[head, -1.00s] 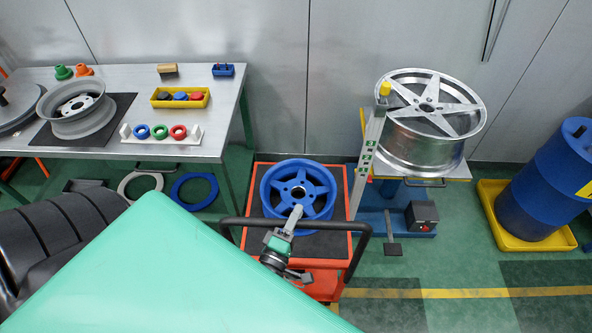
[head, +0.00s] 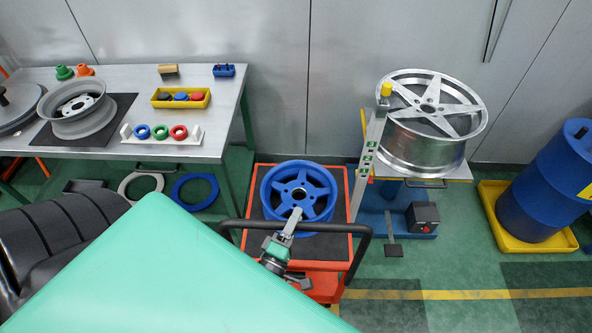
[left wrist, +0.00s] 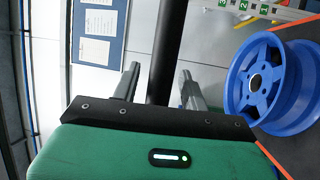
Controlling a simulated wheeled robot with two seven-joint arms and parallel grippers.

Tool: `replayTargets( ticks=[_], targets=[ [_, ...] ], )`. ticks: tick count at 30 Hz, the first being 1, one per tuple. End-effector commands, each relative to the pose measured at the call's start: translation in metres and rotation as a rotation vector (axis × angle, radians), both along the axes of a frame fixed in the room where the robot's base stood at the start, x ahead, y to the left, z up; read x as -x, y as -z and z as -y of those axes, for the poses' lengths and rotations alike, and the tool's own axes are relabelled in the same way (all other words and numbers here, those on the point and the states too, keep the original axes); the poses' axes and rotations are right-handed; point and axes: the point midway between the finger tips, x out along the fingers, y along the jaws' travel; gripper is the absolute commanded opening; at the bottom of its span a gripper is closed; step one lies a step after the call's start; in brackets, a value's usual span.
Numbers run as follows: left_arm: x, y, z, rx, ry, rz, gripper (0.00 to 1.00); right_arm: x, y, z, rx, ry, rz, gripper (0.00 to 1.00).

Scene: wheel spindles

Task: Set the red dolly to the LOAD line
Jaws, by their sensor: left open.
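The red dolly (head: 346,250) stands on the green floor in the head view. It has a dark top with a blue wheel rim (head: 269,194) on it, and a black push handle (head: 359,258) at its near side. My left gripper (head: 294,216) is at the middle of the handle's crossbar. In the left wrist view the black bar (left wrist: 165,50) runs between the two spread fingers of the gripper (left wrist: 158,82), with gaps at both sides. A yellow floor line (head: 480,294) lies right of the dolly; no LOAD lettering is readable. My right gripper is out of view.
A workbench (head: 225,120) stands left of the dolly. Close behind its right side is a blue stand (head: 370,222) with a silver wheel rim (head: 425,150) and an upright scale. A blue drum (head: 545,190) sits in a yellow tray. The floor at front right is clear.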

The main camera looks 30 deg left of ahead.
Motion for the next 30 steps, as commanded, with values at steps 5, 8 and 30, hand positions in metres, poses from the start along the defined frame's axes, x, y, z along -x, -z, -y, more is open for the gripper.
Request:
replayTargets(
  ticks=[5, 8, 30],
  targets=[
    [0.028, 0.01, 0.005, 0.0, 0.002, -0.004, 0.44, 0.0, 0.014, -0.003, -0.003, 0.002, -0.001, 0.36],
    [0.047, 0.014, 0.007, 0.0, 0.002, -0.004, 0.44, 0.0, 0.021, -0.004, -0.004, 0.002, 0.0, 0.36],
    [0.127, 0.024, 0.019, 0.0, 0.001, -0.001, 0.44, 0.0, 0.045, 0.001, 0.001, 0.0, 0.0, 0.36]
  ],
)
